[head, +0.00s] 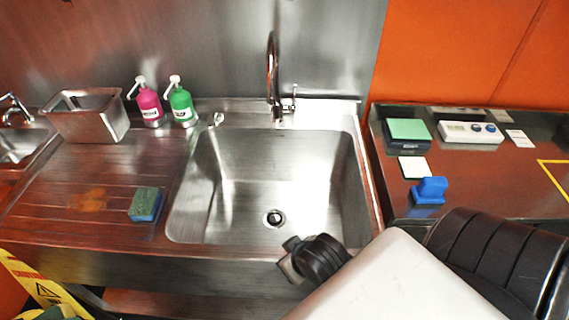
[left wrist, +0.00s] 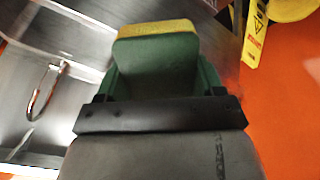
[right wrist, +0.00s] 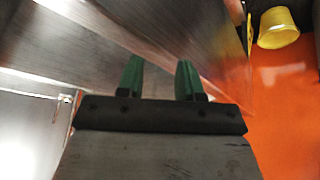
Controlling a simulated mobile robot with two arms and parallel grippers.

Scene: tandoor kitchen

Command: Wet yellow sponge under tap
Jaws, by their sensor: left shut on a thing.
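A yellow sponge (left wrist: 157,28) with a broad green face fills the space between the fingers of my left gripper (left wrist: 158,75) in the left wrist view. That gripper is shut on it. The sink and its tap lie to the left in that view, apart from the sponge. In the head view, the tall chrome tap (head: 273,70) stands behind the empty sink basin (head: 235,165). No water stream shows. My right gripper (right wrist: 158,78) is open and empty in the right wrist view. My right arm crosses the lower right of the head view and its fingers are hidden there.
Another sponge (head: 146,204), green and blue, lies on the left drainboard (head: 50,210). Pink (head: 149,105) and green (head: 182,105) bottles and a metal container (head: 90,118) stand behind. A counter with small items is right. A yellow caution sign (head: 30,280) is lower left.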

